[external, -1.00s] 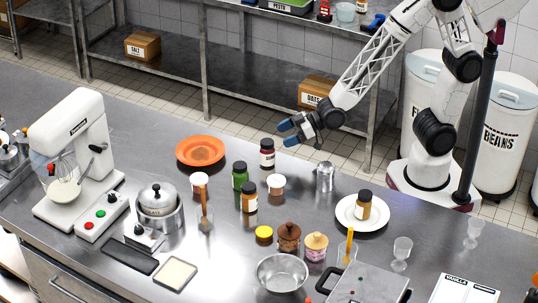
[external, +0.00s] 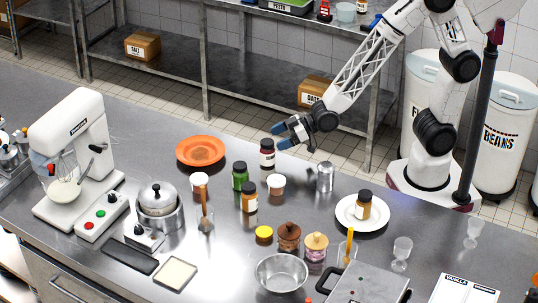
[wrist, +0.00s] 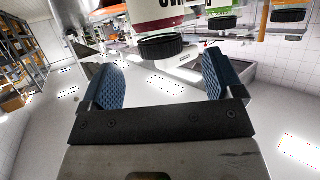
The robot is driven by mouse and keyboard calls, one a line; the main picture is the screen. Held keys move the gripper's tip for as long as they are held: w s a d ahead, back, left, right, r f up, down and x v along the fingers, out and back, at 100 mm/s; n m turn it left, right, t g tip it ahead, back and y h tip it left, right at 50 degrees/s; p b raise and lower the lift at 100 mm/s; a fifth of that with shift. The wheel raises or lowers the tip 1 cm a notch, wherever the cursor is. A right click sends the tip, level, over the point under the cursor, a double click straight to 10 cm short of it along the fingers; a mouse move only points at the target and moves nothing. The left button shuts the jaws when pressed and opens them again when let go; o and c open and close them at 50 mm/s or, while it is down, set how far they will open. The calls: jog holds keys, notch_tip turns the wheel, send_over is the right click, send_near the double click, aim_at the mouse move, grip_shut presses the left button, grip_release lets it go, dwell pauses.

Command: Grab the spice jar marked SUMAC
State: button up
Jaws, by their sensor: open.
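A dark red jar with a black lid and white label (external: 267,153) stands upright on the steel counter, nearest my gripper. In the wrist view the jar (wrist: 157,20) appears upside down at the top, ahead of and between the fingers. Its label lettering is cut off by the frame edge, so the full word cannot be read. My gripper (external: 280,137) is open with blue finger pads, just right of and above this jar in the external view. In the wrist view the space between the fingers (wrist: 163,72) is empty.
An orange plate (external: 200,151) lies to the left. A metal shaker (external: 325,177) and a white plate with another jar (external: 364,206) are to the right.

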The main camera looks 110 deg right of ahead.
aim_at(267, 141)
jog(key=shift+f, duration=0.1)
jog(key=shift+x, duration=2.6)
jog(key=shift+s+a, duration=0.1)
jog(key=shift+c, duration=0.4)
jog(key=c, duration=1.1)
jog(key=shift+o, duration=0.2)
jog(key=shift+r, duration=0.5)
jog(key=c, duration=0.4)
jog(key=shift+r, duration=0.35)
notch_tip(267, 141, up, 2)
jog(key=shift+r, duration=0.1)
jog(key=s+r, duration=0.1)
jog(key=s, duration=1.5)
jog(key=shift+a, duration=0.3)
